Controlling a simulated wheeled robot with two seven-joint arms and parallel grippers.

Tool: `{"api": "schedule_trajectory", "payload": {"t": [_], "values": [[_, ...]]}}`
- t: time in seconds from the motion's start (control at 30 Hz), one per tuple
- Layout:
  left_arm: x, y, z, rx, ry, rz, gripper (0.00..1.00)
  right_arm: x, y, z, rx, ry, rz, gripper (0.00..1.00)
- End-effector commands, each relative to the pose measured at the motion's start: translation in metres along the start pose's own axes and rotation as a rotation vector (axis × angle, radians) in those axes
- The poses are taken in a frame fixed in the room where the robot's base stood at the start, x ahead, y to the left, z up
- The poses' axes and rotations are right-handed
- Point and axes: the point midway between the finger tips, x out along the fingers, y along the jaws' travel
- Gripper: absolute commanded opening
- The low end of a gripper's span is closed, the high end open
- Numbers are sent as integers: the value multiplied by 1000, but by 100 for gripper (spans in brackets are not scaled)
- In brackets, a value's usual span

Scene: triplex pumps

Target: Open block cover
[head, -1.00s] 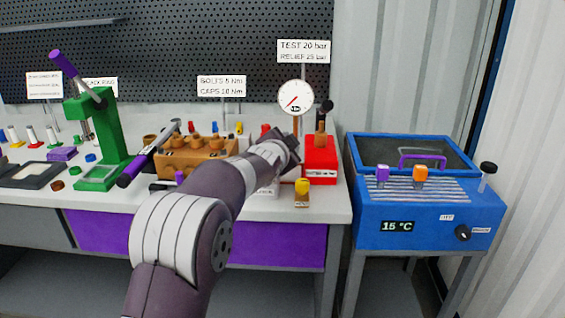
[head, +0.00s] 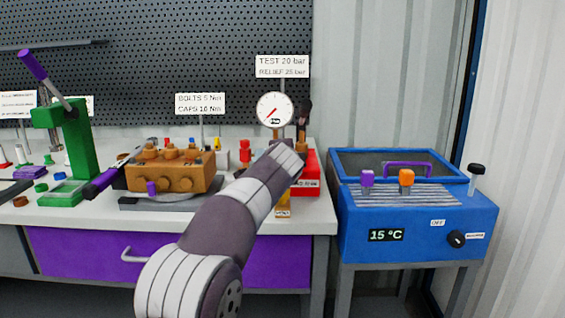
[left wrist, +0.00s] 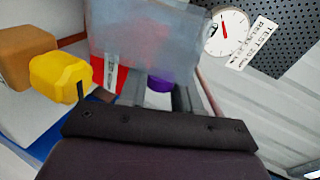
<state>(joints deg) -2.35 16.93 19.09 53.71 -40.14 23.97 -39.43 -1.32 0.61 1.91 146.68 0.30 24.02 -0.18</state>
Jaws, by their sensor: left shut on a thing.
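My left gripper (head: 288,156) is at the red test station (head: 307,182) below the pressure gauge (head: 275,110), its fingers mostly hidden by my own arm. In the left wrist view a clear greyish panel, seemingly the block cover (left wrist: 135,38), stands in front of the gripper (left wrist: 165,98). The red station (left wrist: 108,75) shows beside and through it. A purple piece, seemingly the cover's handle (left wrist: 158,84), sits between the fingers, which are shut on it. The cover cannot be made out in the head view. My right gripper is not in view.
A yellow cap (left wrist: 62,78) is close left of the gripper. The blue bath (head: 420,225) stands right.

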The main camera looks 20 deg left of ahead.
Motion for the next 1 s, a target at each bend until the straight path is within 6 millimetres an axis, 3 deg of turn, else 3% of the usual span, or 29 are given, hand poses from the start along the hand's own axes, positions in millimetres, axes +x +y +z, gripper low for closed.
{"api": "schedule_trajectory", "payload": {"t": [0.47,0.5,0.53,0.87,1.0], "values": [[0,1,-1,12,-3,0,0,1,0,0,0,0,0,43],[0,1,-1,12,-3,0,42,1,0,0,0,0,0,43],[0,1,-1,12,-3,0,52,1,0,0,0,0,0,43],[-2,1,-1,11,-3,-1,52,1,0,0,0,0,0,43],[-18,0,-1,11,-2,-2,52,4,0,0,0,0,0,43]]}}
